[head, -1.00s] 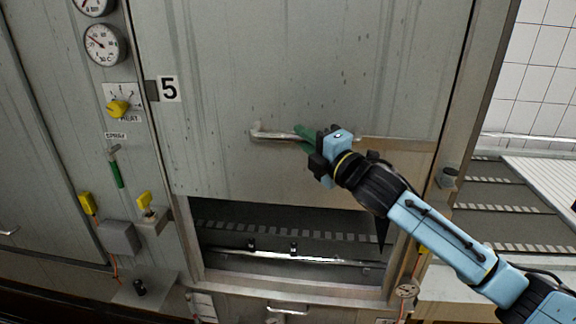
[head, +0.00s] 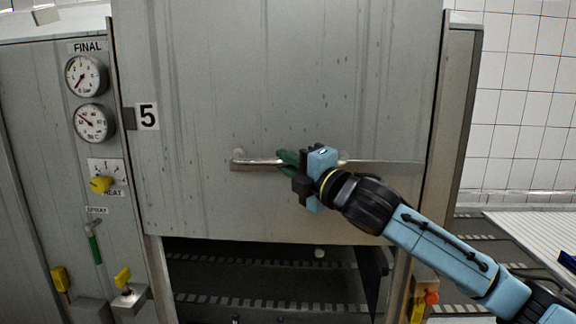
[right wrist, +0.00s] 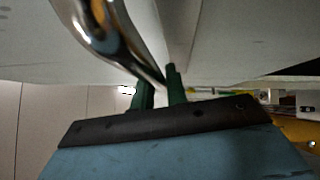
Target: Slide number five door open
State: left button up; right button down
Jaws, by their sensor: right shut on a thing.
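The number five door (head: 240,110) is a grey metal panel beside a white plate marked 5 (head: 147,116). It is partly raised, with a dark opening (head: 260,275) under its lower edge. A horizontal metal bar handle (head: 258,165) crosses the door. My right gripper (head: 283,160) is shut on this handle, with its green fingers near the middle of the bar. In the right wrist view, the shiny bar (right wrist: 105,35) runs to the green fingers (right wrist: 160,90). My left gripper is not in view.
Dials (head: 87,76), a yellow heat knob (head: 101,184) and a green-handled spray lever (head: 94,246) are on the panel left of the door. A frame post (head: 456,120) stands to the right. A white ribbed surface (head: 540,240) lies beyond it at lower right.

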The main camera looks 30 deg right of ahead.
jog(key=c, duration=1.4)
grip_release()
jog(key=shift+s, duration=0.1)
jog(key=b+v, duration=0.9)
jog(key=v, duration=0.4)
jog(key=shift+s, duration=0.1)
